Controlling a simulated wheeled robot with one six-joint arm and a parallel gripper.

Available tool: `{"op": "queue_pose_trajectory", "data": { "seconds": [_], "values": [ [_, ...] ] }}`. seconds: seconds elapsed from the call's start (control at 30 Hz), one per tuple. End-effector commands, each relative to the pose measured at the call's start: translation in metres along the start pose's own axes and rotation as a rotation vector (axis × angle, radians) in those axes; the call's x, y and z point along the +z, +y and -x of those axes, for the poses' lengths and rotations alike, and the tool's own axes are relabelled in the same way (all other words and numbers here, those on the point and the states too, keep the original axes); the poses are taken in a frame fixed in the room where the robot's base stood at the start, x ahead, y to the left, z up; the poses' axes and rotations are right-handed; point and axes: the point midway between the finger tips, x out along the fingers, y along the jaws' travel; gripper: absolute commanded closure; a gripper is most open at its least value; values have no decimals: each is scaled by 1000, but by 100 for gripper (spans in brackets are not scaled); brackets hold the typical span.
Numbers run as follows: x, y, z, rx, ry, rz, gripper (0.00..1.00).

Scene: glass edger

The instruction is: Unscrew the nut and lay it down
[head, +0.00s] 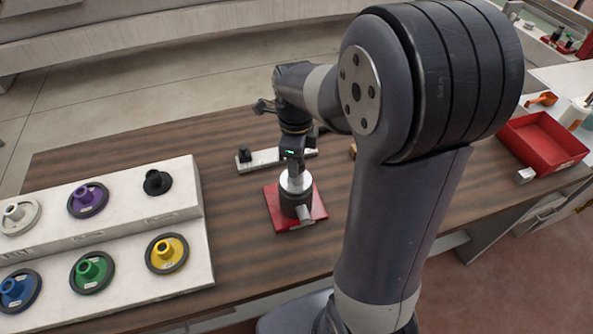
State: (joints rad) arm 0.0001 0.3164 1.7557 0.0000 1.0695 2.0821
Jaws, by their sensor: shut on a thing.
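A small fixture stands on a red square plate (272,208) on the wooden bench. It has a dark round body (290,205), a silver round top (296,184) and a short silver stub at its lower front. My gripper (294,170) points straight down over the fixture. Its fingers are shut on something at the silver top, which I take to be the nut. The fingers and wrist cover most of it, so I cannot tell its shape or whether it is still on its thread.
A white stepped rack (205,245) at left holds several coloured wheels and a black piece (157,182). A pale bar with a black block (262,161) lies behind the fixture. A red bin (545,143) stands at far right. Bare bench lies between rack and fixture.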

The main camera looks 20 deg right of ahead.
Motion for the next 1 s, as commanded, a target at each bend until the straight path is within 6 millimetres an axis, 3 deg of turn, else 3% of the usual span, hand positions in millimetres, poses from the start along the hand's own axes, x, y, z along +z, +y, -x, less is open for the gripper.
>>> {"op": "queue_pose_trajectory", "data": {
  "seconds": [1.0],
  "values": [
    [0, 0, 1, 0, 0, 1166, 91]
  ]
}}
